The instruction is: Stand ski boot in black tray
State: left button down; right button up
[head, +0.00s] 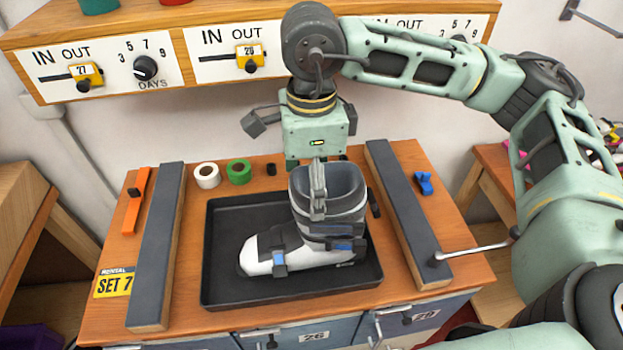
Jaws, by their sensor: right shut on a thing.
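The ski boot (318,230), grey and white with blue buckles, is upright over the black tray (225,297), toe to the left. Its sole is at the tray floor, within the rim; I cannot tell if it bears its full weight there. My right gripper (318,188) points down from above and is shut on the boot at the top of its cuff. Its fingertips are partly hidden by the cuff. My left gripper is out of view.
Dark padded rails (157,245) (408,215) flank the tray. White tape (207,175) and green tape (239,171) stand behind it. An orange tool (136,200) lies left, a blue clamp (424,183) right. A shelf with dial panels (110,68) hangs above the bench's back.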

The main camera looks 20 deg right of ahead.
jog(key=o, duration=2.1)
notch_tip(320, 180, up, 12)
jog(key=b, duration=0.1)
jog(key=shift+r, duration=0.1)
